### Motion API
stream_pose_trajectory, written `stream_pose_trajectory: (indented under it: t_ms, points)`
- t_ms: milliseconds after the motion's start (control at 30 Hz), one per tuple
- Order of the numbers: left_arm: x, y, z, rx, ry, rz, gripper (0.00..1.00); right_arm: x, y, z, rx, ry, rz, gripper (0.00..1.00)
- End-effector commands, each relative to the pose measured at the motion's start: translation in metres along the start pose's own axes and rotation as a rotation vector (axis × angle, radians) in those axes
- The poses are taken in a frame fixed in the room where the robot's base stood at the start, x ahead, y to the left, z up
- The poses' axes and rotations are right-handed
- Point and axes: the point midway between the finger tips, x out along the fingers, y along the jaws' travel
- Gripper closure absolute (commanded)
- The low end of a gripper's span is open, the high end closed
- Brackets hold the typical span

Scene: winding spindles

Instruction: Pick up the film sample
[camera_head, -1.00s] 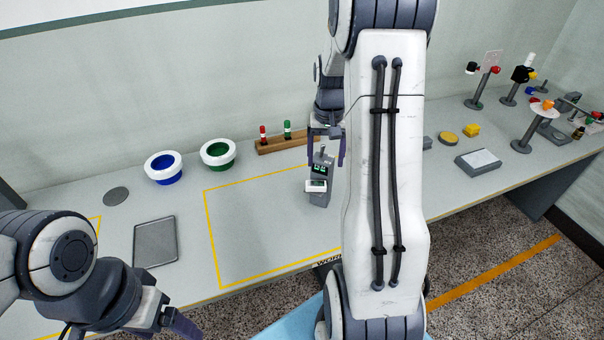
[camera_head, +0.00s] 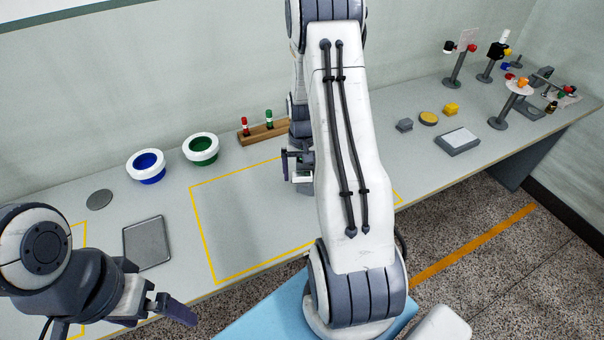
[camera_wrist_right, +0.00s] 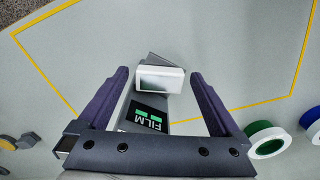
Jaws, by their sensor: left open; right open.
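The film sample (camera_wrist_right: 160,79), a small white-framed piece with a dark-to-pale face, shows in the right wrist view on a grey holder (camera_wrist_right: 142,121) with a dark "FILM" label. My right gripper (camera_wrist_right: 158,73) is open, with its two fingers on either side of the sample and holder. In the head view the white sample (camera_head: 301,178) is partly hidden by my right gripper (camera_head: 299,164) and arm. I cannot tell whether the fingers touch it. My left gripper (camera_head: 172,306) is open and empty at the lower left, near the table's front edge.
A yellow-outlined work area (camera_head: 235,225) is mostly bare. Blue (camera_head: 146,167) and green (camera_head: 200,149) ringed cups stand behind it to the left. A wooden rack (camera_head: 262,134) with red and green items is at the back. A grey tray (camera_head: 147,242) lies left.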

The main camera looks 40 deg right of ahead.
Motion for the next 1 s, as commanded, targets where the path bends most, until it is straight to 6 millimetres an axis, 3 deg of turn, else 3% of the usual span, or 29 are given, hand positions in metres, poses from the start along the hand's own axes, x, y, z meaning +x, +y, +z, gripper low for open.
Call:
stream_pose_trajectory:
  t_ms: [200, 400, 767, 1000]
  points:
    - [0.0, 0.0, 0.0, 0.0, 0.0, 0.0, 0.0, 0.001, -0.001, 0.0, -0.002, 0.001, 0.0, 0.0]
    - [0.0, 0.0, 0.0, 0.0, 0.0, 0.0, 0.0, 0.001, -0.001, 0.0, -0.001, 0.001, 0.0, 0.77]
    - [0.002, 0.0, 0.0, 0.0, 0.0, 0.0, 0.0, -0.002, -0.001, -0.001, -0.001, 0.003, 0.0, 0.78]
    - [0.012, -0.001, 0.001, 0.001, 0.0, 0.0, 0.0, -0.025, -0.001, -0.002, -0.001, 0.007, -0.001, 0.78]
